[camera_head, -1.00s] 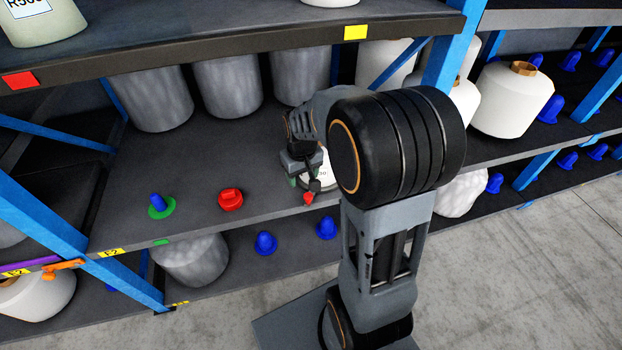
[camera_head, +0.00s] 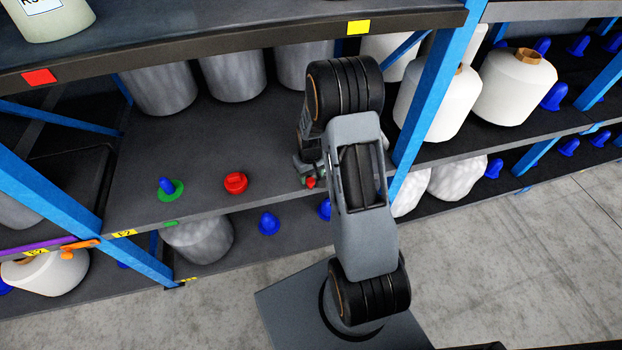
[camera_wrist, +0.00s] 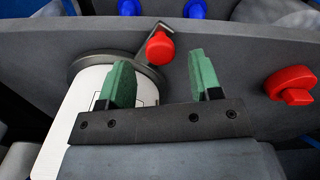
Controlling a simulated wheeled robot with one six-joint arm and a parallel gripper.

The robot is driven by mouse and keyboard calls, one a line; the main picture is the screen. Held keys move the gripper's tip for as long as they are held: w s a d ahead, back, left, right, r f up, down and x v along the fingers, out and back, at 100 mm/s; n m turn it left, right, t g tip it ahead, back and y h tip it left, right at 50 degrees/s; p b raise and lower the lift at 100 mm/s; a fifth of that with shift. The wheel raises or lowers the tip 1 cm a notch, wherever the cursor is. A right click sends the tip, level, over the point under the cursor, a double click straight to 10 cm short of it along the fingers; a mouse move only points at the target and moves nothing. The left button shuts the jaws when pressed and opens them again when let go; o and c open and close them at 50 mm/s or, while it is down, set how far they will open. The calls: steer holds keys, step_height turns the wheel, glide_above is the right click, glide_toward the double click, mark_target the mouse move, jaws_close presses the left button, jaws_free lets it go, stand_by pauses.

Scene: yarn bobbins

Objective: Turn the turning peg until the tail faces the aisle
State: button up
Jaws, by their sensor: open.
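The turning peg shows in the wrist view as a dark round base (camera_wrist: 88,62) with a short lever ending in a red knob (camera_wrist: 158,48). A white body with thin printed lines (camera_wrist: 72,122) sits on it, partly covered by my gripper. No yarn tail can be made out. My gripper (camera_wrist: 163,68) is open, its green fingers spread, with the red knob between and just beyond the tips; I cannot tell whether they touch it. In the head view my gripper (camera_head: 308,170) is largely hidden behind my arm, with the red knob (camera_head: 310,183) beside it.
On the same shelf are a red knob (camera_head: 236,182) and a blue peg on a green base (camera_head: 167,188). Grey bobbins stand behind. Blue uprights (camera_head: 425,95) and the upper shelf's edge (camera_head: 240,47) bound the bay. The aisle floor (camera_head: 500,260) is clear.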

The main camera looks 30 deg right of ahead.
steer(key=shift+f, duration=1.4)
steer(key=shift+c, duration=0.2)
jaws_close()
